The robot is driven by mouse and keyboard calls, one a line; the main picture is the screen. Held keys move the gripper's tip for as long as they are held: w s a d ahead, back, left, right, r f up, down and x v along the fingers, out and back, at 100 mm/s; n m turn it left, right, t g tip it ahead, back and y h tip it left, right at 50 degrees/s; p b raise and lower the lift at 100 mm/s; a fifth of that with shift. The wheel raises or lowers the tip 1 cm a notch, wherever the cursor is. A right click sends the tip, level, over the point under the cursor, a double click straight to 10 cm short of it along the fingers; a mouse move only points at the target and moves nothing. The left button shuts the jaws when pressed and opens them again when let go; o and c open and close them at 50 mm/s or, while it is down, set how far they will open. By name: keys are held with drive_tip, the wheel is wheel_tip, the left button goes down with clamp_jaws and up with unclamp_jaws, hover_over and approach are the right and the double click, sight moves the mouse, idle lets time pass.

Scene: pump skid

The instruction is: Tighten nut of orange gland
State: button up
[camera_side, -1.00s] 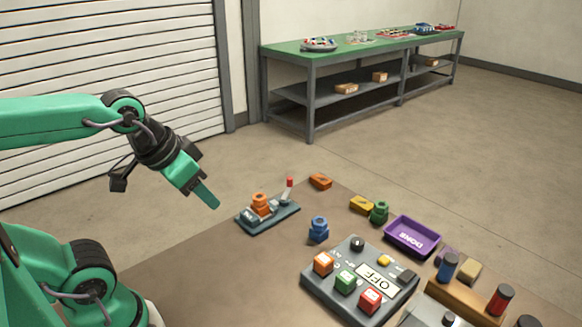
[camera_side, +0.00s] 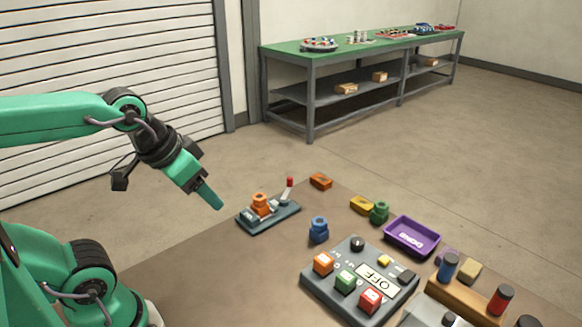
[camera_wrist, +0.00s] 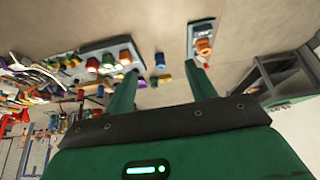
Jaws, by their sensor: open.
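The orange gland (camera_side: 260,202) sits upright on a dark clamp base (camera_side: 268,219) with a red-tipped lever (camera_side: 289,188) beside it. In the wrist view the orange gland (camera_wrist: 204,47) shows at the upper right, just beyond my right finger. My gripper (camera_side: 214,200) is in the air to the left of the clamp base, pointing down and right, apart from the gland. In the wrist view my gripper (camera_wrist: 163,75) shows two green fingers spread apart with nothing between them.
A blue gland (camera_side: 319,229) and a green gland (camera_side: 379,212) stand to the right. An orange block (camera_side: 321,181) and a yellow block (camera_side: 361,204) lie behind. A purple tray (camera_side: 398,250) and a button panel (camera_side: 328,292) stand at the right. The table's left front is clear.

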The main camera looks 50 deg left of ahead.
drive_tip(key=w, duration=0.1)
drive_tip(key=n+g, duration=0.6)
drive_tip(key=n, duration=1.1)
hover_over(259, 196)
drive_tip(key=f, duration=0.9)
drive_tip(key=shift+s+d+f, duration=0.2)
drive_tip(key=shift+d+f, duration=0.05)
drive_tip(key=shift+f, duration=0.1)
drive_tip(key=shift+w+a+f+n, duration=0.15)
drive_tip(key=shift+f+n, duration=0.1)
drive_tip(key=shift+n, duration=0.15)
drive_tip(key=shift+f, duration=0.15)
drive_tip(key=shift+f, duration=3.75)
